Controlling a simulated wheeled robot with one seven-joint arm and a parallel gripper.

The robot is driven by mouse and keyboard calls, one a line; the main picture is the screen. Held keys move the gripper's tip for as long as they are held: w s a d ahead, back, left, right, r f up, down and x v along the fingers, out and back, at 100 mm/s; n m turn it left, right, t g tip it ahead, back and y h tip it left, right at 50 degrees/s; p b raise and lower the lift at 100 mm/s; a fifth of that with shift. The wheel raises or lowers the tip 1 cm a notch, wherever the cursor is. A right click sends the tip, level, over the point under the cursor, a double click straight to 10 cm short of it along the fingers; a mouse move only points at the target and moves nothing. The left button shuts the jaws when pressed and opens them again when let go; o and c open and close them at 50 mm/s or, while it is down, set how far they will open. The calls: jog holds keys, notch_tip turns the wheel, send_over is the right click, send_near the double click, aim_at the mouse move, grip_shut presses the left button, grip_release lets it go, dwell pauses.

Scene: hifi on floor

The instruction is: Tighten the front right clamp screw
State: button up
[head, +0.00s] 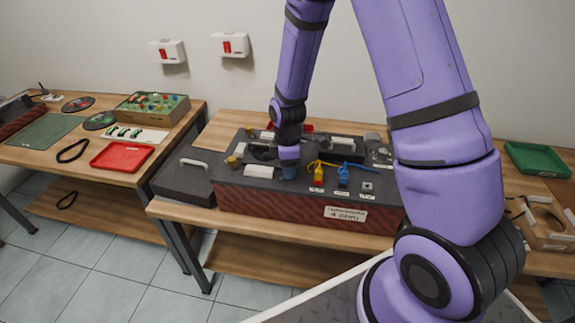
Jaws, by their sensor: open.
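A dark-topped box (307,207) with a dark red front and a white label stands on the middle workbench. Small brass-coloured knobs (240,149) stand at the left of its top. I cannot tell which part is the front right clamp screw. My gripper (262,151) is a dark shape low over the box top, beside my purple wrist, near the knobs. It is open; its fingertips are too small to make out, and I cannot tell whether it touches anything. A blue-grey round part (289,171) shows just below my wrist.
A dark case (183,181) is at the left. A side bench holds a red tray (122,156). My arm covers the right.

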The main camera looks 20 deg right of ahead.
jog(key=c, duration=0.9)
jog(key=shift+m, duration=0.3)
jog(key=m, duration=1)
jog(key=shift+m, duration=0.3)
jog(key=m, duration=1)
jog(key=shift+m, duration=0.4)
